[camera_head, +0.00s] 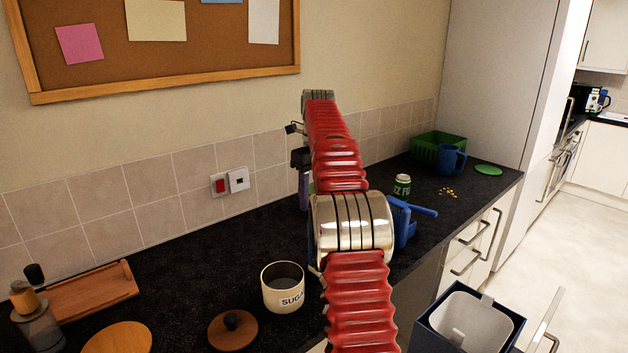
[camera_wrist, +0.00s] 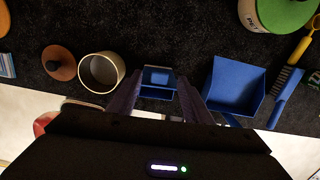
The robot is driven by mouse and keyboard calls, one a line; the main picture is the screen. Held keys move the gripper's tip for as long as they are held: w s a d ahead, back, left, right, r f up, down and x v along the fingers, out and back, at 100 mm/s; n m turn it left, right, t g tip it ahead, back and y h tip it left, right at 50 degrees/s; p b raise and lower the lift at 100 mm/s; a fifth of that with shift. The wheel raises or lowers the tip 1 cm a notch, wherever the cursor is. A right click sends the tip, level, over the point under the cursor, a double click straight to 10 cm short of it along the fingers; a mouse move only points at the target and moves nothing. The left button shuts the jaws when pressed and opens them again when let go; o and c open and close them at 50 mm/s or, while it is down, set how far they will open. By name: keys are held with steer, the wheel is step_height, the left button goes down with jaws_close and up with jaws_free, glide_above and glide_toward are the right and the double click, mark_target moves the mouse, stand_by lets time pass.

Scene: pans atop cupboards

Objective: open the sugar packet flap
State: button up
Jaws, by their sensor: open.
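A small blue box-like thing (camera_wrist: 157,78), which may be the sugar packet, stands on the dark worktop in the wrist view. Its flap cannot be made out clearly. My gripper (camera_wrist: 162,82) is open, with one dark finger on each side of this blue thing in the picture; I cannot tell whether they touch it. In the head view my gripper (camera_head: 303,188) points down beside my red arm, which hides much of the worktop behind it. The cream sugar pot (camera_head: 283,289) stands uncovered at the front, also in the wrist view (camera_wrist: 101,73).
A round brown lid (camera_head: 232,330) lies left of the pot. A blue dustpan (camera_wrist: 235,86) and brush (camera_wrist: 286,84) are right of my gripper. A green can (camera_head: 402,187), blue mug (camera_head: 449,159) and green basket (camera_head: 428,148) stand farther back.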

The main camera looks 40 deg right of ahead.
step_height(320, 180, up, 5)
steer(key=shift+s+r, duration=0.15)
steer(key=shift+r, duration=0.05)
stand_by(0.5)
stand_by(0.5)
steer(key=s+a+r+n+t, duration=0.1)
steer(key=s+a+r+n, duration=0.15)
steer(key=a+n, duration=0.45)
steer(key=s+a+r+n+t, duration=0.1)
steer(key=s+a+n, duration=0.35)
steer(key=a, duration=0.45)
steer(key=s+a+r+n, duration=0.2)
steer(key=a+n, duration=0.4)
steer(key=a, duration=0.1)
steer(key=s+a+f+n+t, duration=0.1)
steer(key=s+a+f+n, duration=0.6)
steer(key=s, duration=0.3)
steer(key=s+a+f+n+t, duration=0.1)
steer(key=s+a+f+n, duration=0.6)
steer(key=s+f+n, duration=0.2)
steer(key=shift+s+f+n+t, duration=0.15)
steer(key=shift+s+n+t, duration=0.25)
steer(key=shift+s+n, duration=0.6)
